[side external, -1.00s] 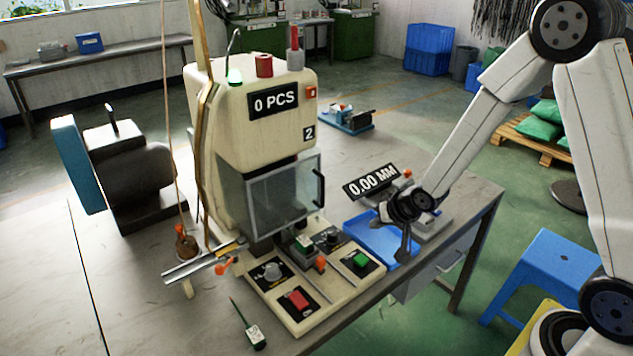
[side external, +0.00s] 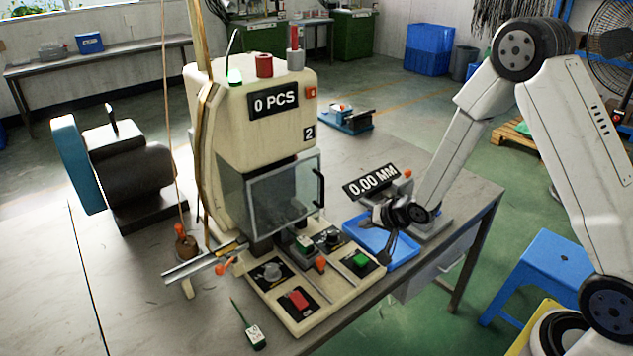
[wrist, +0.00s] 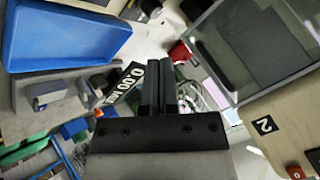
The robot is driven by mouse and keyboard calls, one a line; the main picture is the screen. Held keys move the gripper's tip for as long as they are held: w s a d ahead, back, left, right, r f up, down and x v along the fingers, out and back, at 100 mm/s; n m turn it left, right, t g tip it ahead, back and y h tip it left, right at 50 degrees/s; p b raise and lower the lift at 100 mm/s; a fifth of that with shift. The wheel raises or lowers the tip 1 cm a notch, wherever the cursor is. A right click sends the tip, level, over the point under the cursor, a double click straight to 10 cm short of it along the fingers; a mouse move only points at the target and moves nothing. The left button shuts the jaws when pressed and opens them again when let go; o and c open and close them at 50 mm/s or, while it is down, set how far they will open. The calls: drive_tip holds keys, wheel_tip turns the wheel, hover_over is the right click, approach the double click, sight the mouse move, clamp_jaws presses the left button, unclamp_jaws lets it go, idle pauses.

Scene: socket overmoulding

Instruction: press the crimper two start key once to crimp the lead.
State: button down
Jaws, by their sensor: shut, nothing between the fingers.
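Crimper two (side external: 255,135) is a cream machine marked "2", with a "0 PCS" display and a green lamp glowing on top. Its control panel (side external: 310,316) lies in front and carries a green key (side external: 360,260), a red key (side external: 297,299), a grey knob and a black knob. I cannot read which key is labelled start. My gripper (side external: 388,254) is shut and empty, just right of the green key and apart from it, over the blue tray. In the wrist view my closed fingers (wrist: 158,68) point up the picture; no key is clearly visible there. I cannot make out the lead.
The blue tray (side external: 404,252) lies right of the panel, with a "0.00 MM" gauge (side external: 371,182) behind it. The clear guard (side external: 285,195) stands behind the panel. A green-and-white tool (side external: 254,336) lies at the front. A blue stool (side external: 540,262) stands right of the bench.

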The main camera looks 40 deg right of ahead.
sight(358, 257)
drive_tip(key=shift+f, duration=0.15)
drive_tip(key=shift+f, duration=4.2)
drive_tip(key=shift+f, duration=0.95)
drive_tip(key=shift+r, duration=0.2)
idle(0.3)
drive_tip(key=shift+r, duration=3.25)
